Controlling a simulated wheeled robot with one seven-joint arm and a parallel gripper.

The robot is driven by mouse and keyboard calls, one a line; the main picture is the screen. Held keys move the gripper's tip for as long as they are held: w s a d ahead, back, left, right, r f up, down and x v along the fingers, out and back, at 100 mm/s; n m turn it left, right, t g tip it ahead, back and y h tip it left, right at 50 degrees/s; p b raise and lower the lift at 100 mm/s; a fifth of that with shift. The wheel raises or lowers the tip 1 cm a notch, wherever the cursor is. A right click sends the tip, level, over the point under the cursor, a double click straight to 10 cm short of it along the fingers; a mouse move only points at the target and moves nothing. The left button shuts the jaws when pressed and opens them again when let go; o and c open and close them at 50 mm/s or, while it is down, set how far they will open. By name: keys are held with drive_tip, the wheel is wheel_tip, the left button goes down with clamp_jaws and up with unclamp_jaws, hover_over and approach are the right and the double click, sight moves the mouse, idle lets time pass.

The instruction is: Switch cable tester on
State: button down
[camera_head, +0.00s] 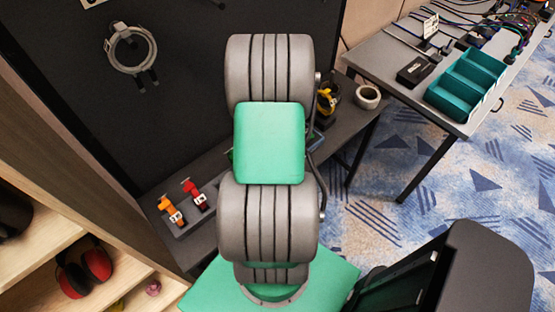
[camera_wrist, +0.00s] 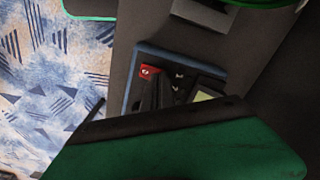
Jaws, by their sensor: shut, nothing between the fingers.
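In the wrist view, a blue-edged tray (camera_wrist: 180,53) lies on a dark surface. It holds a red piece (camera_wrist: 148,71), black items (camera_wrist: 178,82) and a dark device with a pale greenish face (camera_wrist: 204,96). This device may be the cable tester, but I cannot tell for sure; its switch is not visible. My gripper (camera_wrist: 165,122) shows as a dark and green shape across the bottom of the wrist view, shut and empty, covering the near part of the tray. In the head view my arm hides the gripper and most of the tray area.
A dark bench (camera_head: 345,120) runs below the black wall panel (camera_head: 190,90). Orange and red tools (camera_head: 171,211) sit at its left end, a tape roll (camera_head: 367,97) at its right. A side table (camera_head: 395,50) carries teal bins (camera_head: 466,84) and cables. Wooden shelves (camera_head: 45,215) stand left.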

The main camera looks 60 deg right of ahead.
drive_tip(key=shift+f, duration=0.4)
drive_tip(key=shift+r, duration=0.15)
drive_tip(key=shift+r+p, duration=2.35)
drive_tip(key=shift+r, duration=1.05)
